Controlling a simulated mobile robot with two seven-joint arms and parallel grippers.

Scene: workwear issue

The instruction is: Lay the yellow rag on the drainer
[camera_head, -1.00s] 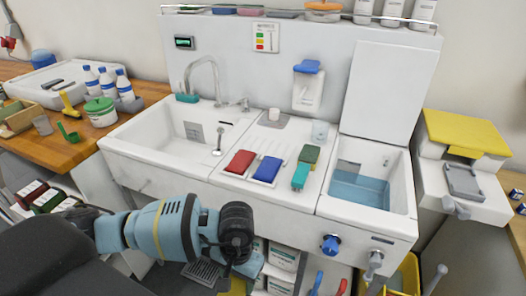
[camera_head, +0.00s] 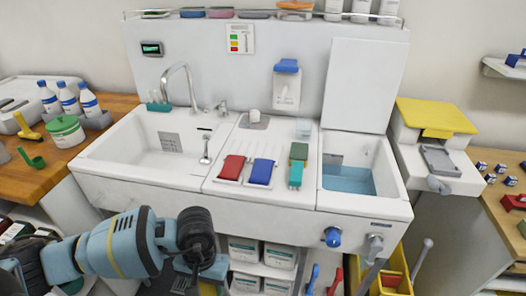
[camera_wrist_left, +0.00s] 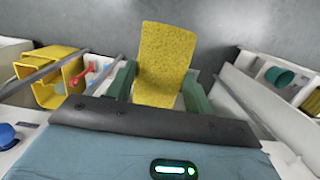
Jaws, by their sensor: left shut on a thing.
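My left gripper (camera_wrist_left: 158,90) is shut on the yellow rag (camera_wrist_left: 165,62), which stands out between its green fingers in the left wrist view. In the head view my left gripper (camera_head: 203,268) is low in front of the sink unit, below its front edge; only a sliver of yellow shows there. The white ribbed drainer (camera_head: 272,142) lies between the left sink and the right basin. A red rag (camera_head: 232,167), a blue rag (camera_head: 262,171) and a green-and-teal item (camera_head: 297,166) lie on it. My right gripper is not in view.
The left sink (camera_head: 150,150) is empty, and the right basin (camera_head: 345,178) holds bluish water. A tap (camera_head: 180,85) rises behind the sink. Blue and grey knobs (camera_head: 333,237) stick out of the front. A yellow bin (camera_head: 395,280) stands below right. The drainer's rear part is mostly clear.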

